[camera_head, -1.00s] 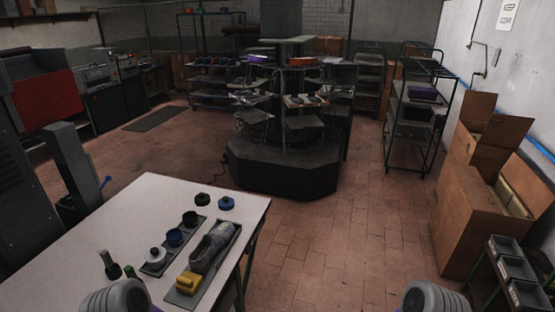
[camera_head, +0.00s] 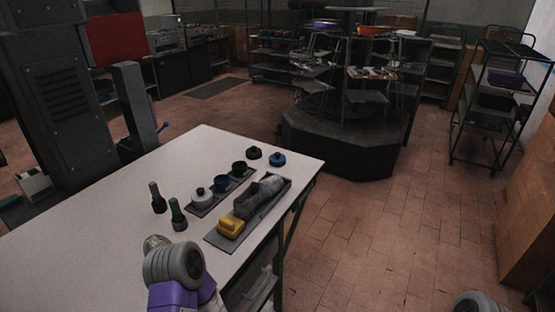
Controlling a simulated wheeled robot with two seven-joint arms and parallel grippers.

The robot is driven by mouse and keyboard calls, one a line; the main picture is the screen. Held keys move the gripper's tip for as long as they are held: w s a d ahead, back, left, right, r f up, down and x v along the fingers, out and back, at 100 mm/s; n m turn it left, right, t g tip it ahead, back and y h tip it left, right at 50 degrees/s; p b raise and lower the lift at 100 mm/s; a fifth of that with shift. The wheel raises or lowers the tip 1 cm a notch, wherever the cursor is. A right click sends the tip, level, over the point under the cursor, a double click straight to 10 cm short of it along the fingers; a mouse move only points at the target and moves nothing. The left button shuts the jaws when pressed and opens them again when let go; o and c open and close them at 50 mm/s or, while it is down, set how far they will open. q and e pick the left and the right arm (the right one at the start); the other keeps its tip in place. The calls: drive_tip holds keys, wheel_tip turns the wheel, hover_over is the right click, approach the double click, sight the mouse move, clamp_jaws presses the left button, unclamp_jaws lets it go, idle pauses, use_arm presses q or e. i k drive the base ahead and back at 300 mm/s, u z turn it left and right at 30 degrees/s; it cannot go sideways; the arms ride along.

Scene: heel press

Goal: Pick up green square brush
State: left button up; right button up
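A brush with a green upper part and a dark base (camera_head: 177,214) stands upright on the white table, near its left-middle. A similar grey-topped brush (camera_head: 157,197) stands just to its left and behind. A grey and purple part of my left arm (camera_head: 178,272) is over the table's front edge, in front of the green brush and apart from it. Only a small grey part of my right arm (camera_head: 477,304) shows at the bottom right. I see no fingers of either gripper. The square shape of the brush is too small to tell.
A grey tray (camera_head: 222,245) holds a shoe (camera_head: 260,195) and a yellow block (camera_head: 231,228). A second tray beside it holds a white container (camera_head: 201,197) and dark blue ones. Two round pots stand behind. The table's left part (camera_head: 90,240) is clear.

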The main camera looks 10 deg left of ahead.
sight(176, 213)
drive_tip(key=u, duration=1.3)
